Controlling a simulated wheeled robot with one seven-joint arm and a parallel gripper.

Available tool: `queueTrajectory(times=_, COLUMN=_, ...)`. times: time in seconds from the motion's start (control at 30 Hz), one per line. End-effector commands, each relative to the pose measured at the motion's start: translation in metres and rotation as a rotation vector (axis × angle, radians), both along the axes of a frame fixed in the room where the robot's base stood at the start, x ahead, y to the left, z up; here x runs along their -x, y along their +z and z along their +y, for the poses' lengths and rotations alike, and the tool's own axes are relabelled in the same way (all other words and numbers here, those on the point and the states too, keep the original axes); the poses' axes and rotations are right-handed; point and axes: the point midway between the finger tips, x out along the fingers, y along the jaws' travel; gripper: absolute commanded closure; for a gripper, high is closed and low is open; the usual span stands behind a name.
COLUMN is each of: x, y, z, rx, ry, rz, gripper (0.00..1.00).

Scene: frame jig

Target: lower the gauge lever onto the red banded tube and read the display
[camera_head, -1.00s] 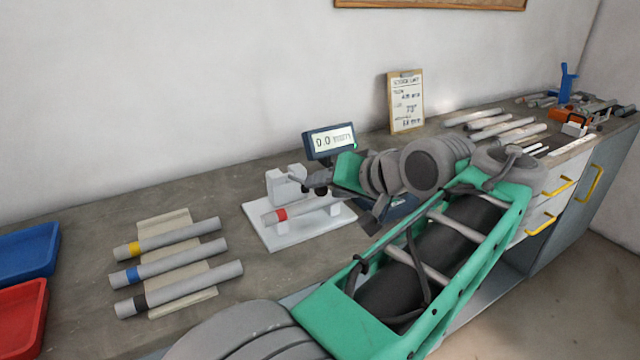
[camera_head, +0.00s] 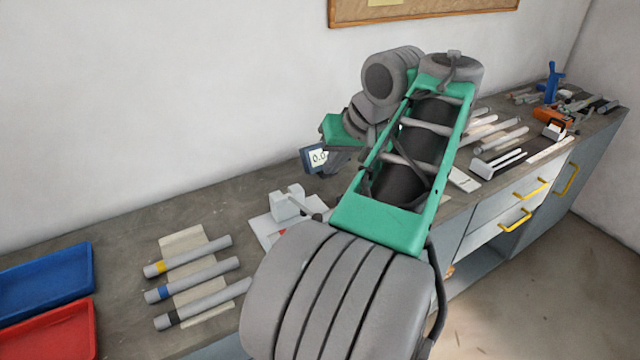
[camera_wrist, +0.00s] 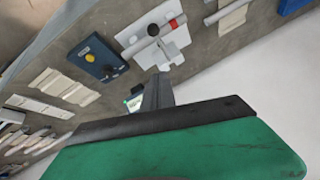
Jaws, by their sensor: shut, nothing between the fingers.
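The red banded tube (camera_wrist: 160,32) lies across the white gauge stand (camera_wrist: 172,50) in the wrist view. In the head view my arm hides most of it; a bit of the red band (camera_head: 283,231) shows. The gauge lever (camera_head: 303,208) slopes from its white block to a dark knob, which also shows in the wrist view (camera_wrist: 153,30). I cannot tell whether the lever touches the tube.
Yellow, blue and black banded tubes lie on a pale rack (camera_head: 181,238) at left, beside a blue tray (camera_head: 40,283) and a red tray (camera_head: 50,335). A dark blue box with a yellow button (camera_wrist: 97,60) sits beside the gauge. More tubes and tools lie at right.

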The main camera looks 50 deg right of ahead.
Motion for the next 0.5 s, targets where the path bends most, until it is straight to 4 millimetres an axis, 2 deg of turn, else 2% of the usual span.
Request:
queueTrajectory(times=0.43, x=-0.044, y=-0.082, z=-0.004, rx=-0.003, ry=0.003, rz=-0.003, gripper=1.00)
queueTrajectory(times=0.5, x=-0.045, y=-0.091, z=-0.003, rx=0.001, ry=0.001, rz=-0.002, gripper=1.00)
